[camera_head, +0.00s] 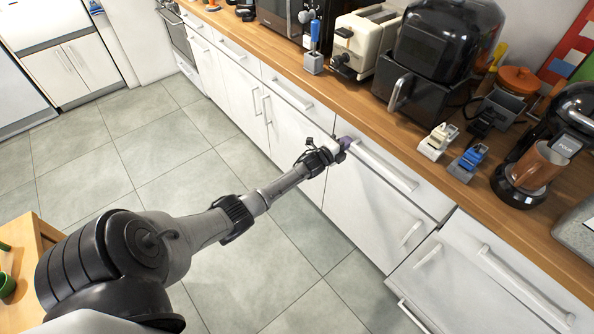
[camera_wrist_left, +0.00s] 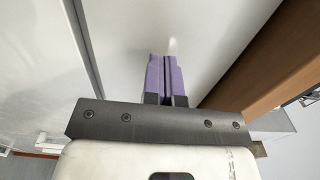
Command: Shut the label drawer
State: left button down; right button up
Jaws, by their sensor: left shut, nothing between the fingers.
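My left gripper (camera_head: 345,143) reaches in from the left to the row of white fronts under the wooden counter. Its purple fingers are together and empty, at the left end of a white drawer front (camera_head: 425,197) with a long bar handle (camera_head: 385,165). In the left wrist view the shut purple fingers (camera_wrist_left: 167,78) point at a plain white panel (camera_wrist_left: 150,25); I cannot tell if they touch it. No label shows on any drawer, so I cannot tell which is the label drawer. A dark gap shows at this drawer's right end. My right gripper is not in view.
The wooden counter (camera_head: 285,62) runs above the drawers. It bears a toaster (camera_head: 367,35), a black air fryer (camera_head: 425,60), small staplers and a coffee maker (camera_head: 540,165). Another white drawer (camera_head: 500,290) is at lower right.

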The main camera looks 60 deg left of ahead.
pick_arm(q)
jog(key=p+v, duration=0.2)
jog(key=v, duration=1)
jog(key=shift+s+p, duration=0.25)
jog(key=shift+p, duration=0.15)
jog(key=shift+d, duration=0.1)
